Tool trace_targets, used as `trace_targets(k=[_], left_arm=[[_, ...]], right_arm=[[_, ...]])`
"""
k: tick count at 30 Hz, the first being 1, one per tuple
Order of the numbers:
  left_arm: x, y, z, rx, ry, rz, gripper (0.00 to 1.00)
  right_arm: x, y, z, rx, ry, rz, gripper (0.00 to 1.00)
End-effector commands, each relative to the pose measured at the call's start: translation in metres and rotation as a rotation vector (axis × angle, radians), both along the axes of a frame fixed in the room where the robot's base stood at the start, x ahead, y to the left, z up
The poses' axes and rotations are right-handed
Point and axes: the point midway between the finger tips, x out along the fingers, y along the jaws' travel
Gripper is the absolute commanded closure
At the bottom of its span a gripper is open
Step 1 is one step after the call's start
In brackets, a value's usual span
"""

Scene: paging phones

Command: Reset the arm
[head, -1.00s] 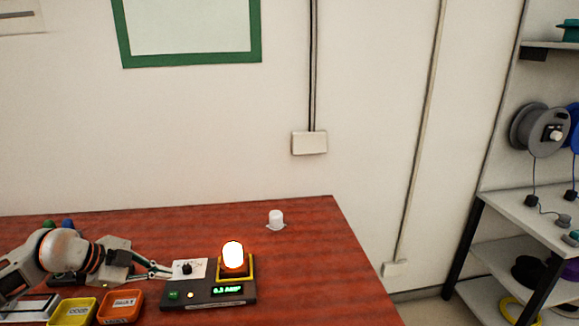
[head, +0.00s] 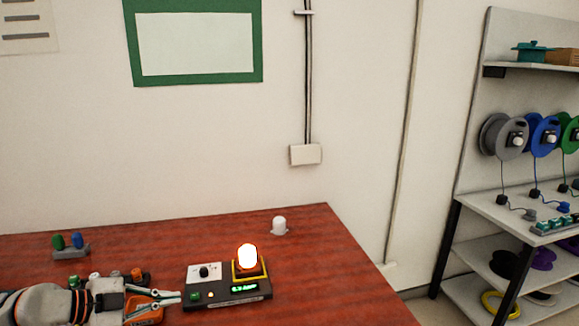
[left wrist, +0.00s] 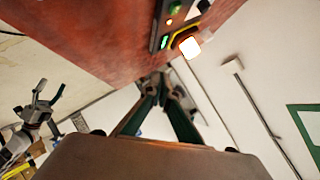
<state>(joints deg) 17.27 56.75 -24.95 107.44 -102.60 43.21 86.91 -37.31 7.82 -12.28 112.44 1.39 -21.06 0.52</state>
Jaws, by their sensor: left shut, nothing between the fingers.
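My left gripper (head: 172,297) is low at the left of the head view, pointing right over the wooden table. Its fingers are together with nothing between them. In the left wrist view the gripper (left wrist: 163,78) shows its two fingers meeting at the tips. A dark control box (head: 228,291) with a knob panel, a green display and a glowing lamp (head: 248,257) stands just right of the fingertips, apart from them as far as I can tell. The lamp also glows in the left wrist view (left wrist: 189,47). My right gripper is not in the head view.
A small white dome (head: 279,225) stands at the table's back right. A grey block with green and blue knobs (head: 70,246) is at the back left. An orange tray (head: 150,311) lies by the gripper. A shelf with cable reels (head: 503,138) stands at right. The table's right part is clear.

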Motion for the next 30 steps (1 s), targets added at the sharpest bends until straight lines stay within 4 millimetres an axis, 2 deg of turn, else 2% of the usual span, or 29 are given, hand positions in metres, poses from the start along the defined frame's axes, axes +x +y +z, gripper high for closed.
trace_targets(k=[1, 3, 7, 11, 15, 17, 20, 24, 27, 30], left_arm=[[-0.004, -0.022, 0.007, -0.057, -0.056, -0.019, 1.00], [-0.008, -0.046, 0.024, -0.136, -0.154, -0.026, 1.00], [-0.013, -0.074, 0.061, -0.289, -0.344, 0.042, 1.00], [-0.017, -0.069, 0.091, -0.402, -0.495, 0.219, 1.00], [-0.022, -0.035, 0.096, -0.437, -0.565, 0.488, 1.00], [-0.027, -0.016, 0.089, -0.423, -0.562, 0.614, 1.00], [-0.042, 0.018, 0.063, -0.358, -0.510, 0.821, 1.00], [-0.079, 0.058, 0.008, -0.200, -0.347, 1.060, 1.00], [-0.112, 0.075, -0.031, -0.072, -0.207, 1.160, 1.00], [-0.141, 0.082, -0.060, 0.030, -0.088, 1.203, 1.00]], right_arm=[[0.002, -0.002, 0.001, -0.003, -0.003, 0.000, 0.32], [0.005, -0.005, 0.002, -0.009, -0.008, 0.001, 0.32], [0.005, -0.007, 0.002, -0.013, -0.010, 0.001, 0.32], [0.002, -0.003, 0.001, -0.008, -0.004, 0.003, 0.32], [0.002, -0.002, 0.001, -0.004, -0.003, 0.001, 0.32], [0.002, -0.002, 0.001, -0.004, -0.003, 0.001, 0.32], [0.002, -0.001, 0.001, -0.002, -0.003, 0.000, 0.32], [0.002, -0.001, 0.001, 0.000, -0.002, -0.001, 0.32], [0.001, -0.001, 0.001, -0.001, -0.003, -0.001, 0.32], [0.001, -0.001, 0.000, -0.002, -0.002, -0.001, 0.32]])
